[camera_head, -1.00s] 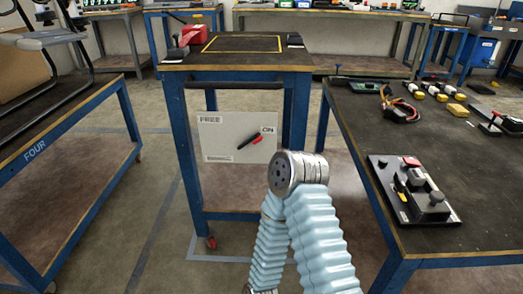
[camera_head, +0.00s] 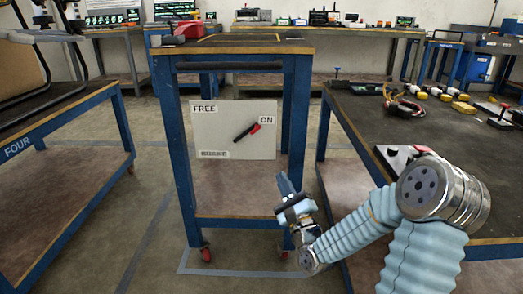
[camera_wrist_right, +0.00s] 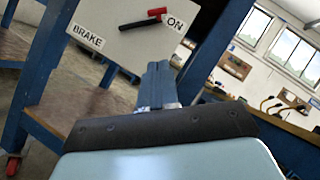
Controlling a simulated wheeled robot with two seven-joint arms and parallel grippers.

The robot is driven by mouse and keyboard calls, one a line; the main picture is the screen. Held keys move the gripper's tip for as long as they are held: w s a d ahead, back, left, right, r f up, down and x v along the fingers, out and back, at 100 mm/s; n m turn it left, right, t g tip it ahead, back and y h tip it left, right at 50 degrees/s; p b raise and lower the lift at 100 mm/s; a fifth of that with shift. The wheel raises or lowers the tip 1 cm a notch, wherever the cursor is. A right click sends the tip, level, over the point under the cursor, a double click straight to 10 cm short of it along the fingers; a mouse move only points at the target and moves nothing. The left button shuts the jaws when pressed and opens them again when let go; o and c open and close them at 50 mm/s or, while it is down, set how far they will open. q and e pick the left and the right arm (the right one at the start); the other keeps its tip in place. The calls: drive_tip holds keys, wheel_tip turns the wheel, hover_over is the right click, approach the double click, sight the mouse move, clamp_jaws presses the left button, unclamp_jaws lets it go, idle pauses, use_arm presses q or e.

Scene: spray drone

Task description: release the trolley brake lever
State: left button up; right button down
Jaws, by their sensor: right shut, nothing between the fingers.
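The brake lever (camera_head: 247,132) is a black bar with a red end on a white panel (camera_head: 234,148) on the trolley's front. Its red end points up right to the ON label (camera_head: 267,120); the FREE label (camera_head: 205,109) is at upper left. The lever also shows in the right wrist view (camera_wrist_right: 143,20), above the fingers. My right gripper (camera_head: 285,184) is shut and empty, below and right of the lever and apart from it. In the right wrist view its closed fingers (camera_wrist_right: 158,80) point toward the panel. My left gripper is out of view.
The trolley (camera_head: 180,150) has blue legs, a dark handle bar (camera_head: 230,66) above the panel and red castors. A workbench (camera_head: 450,120) with several parts stands close on the right. A blue-framed table (camera_head: 70,120) stands on the left, with open floor between.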

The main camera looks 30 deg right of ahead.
drive_tip(key=shift+w, duration=0.1)
approach(246, 135)
drive_tip(key=d+r, duration=0.3)
drive_tip(key=r, duration=0.1)
drive_tip(key=shift+w+a+r, duration=0.25)
drive_tip(key=shift+w+r, duration=0.2)
drive_tip(key=shift+w, duration=0.35)
drive_tip(key=shift+r+p, duration=0.15)
drive_tip(key=shift+p, duration=0.2)
